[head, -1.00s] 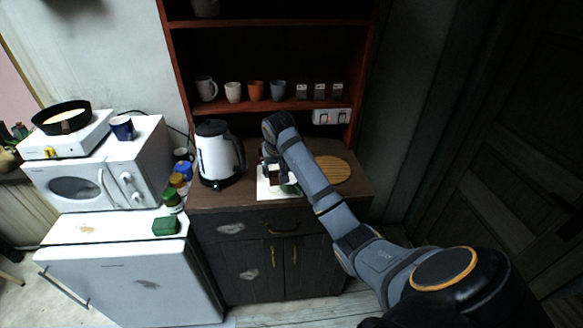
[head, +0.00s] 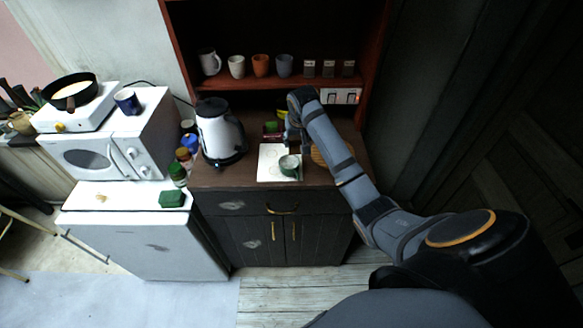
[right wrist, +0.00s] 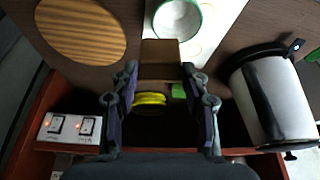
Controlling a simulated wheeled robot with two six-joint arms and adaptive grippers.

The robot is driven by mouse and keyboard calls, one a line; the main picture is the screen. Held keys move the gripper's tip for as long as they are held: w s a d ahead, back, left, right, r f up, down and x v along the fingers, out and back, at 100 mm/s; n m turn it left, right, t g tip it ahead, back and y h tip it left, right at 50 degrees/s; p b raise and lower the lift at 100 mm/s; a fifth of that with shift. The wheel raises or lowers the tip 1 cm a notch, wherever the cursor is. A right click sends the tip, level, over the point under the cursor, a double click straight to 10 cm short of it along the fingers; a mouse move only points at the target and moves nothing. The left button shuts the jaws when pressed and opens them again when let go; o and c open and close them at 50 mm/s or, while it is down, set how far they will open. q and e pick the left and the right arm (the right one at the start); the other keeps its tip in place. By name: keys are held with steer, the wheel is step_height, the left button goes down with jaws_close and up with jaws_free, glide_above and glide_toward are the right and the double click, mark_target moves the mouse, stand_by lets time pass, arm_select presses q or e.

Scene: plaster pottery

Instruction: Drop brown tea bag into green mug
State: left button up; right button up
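The green mug (head: 289,165) stands upright on a white board (head: 268,168) on the dark cabinet top; its open rim also shows at the top of the right wrist view (right wrist: 178,18). My right gripper (head: 292,133) is behind the mug, over the cabinet top. In the right wrist view my right gripper (right wrist: 160,72) has its fingertips on both sides of the brown tea bag (right wrist: 160,55), a flat brown block, and appears shut on it. The bag is just short of the mug's rim, outside it. In the head view the bag cannot be made out. My left gripper is not in view.
A kettle (head: 220,132) stands left of the board, and a round wooden board (right wrist: 80,28) lies on the other side. A yellow item (right wrist: 151,99) and a green item (right wrist: 179,91) lie behind. A shelf with mugs (head: 260,65) and a switch panel (head: 341,96) rise at the back.

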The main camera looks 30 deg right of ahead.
steer(key=shift+a, duration=0.15)
steer(key=shift+s+a+r, duration=0.1)
steer(key=shift+a+r, duration=0.1)
steer(key=shift+a, duration=0.05)
steer(key=shift+o, duration=1)
steer(key=shift+a, duration=0.2)
steer(key=shift+o, duration=2.3)
steer(key=shift+d+f, duration=0.1)
steer(key=shift+d, duration=0.15)
steer(key=shift+r, duration=0.2)
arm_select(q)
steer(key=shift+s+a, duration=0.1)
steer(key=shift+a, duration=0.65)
arm_select(e)
steer(key=v, duration=1.1)
steer(key=shift+s+a+r, duration=0.15)
steer(key=shift+s+r, duration=0.05)
steer(key=shift+r, duration=0.1)
